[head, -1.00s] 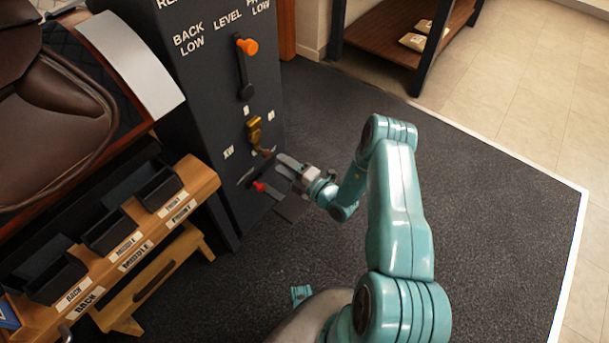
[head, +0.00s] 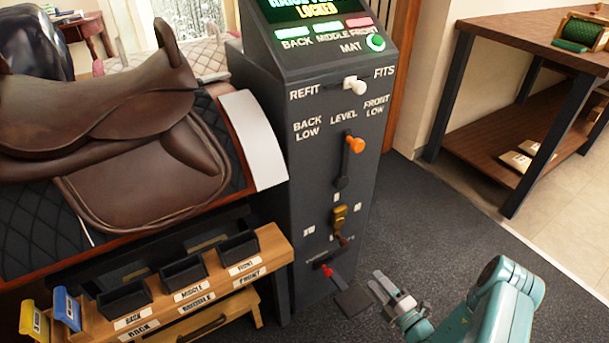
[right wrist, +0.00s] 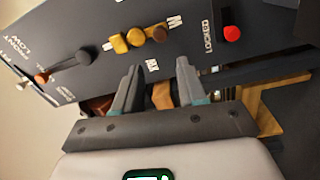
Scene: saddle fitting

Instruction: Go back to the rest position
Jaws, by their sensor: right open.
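My right gripper (head: 388,290) is open and empty. It stands just right of the lower part of the dark control column (head: 300,125), apart from the red-knobbed lever (head: 327,271). In the right wrist view its two fingers (right wrist: 158,85) are spread with nothing between them. That view also shows the red knob (right wrist: 231,33) beside the word LOCKED, and the yellow knob (right wrist: 136,37). My left gripper is in neither view.
A brown saddle (head: 130,110) sits on a stand at the left. Labelled bins (head: 184,271) stand on a wooden step below it. A shelf table (head: 500,150) is at the upper right. Dark floor matting (head: 430,220) is clear right of the column.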

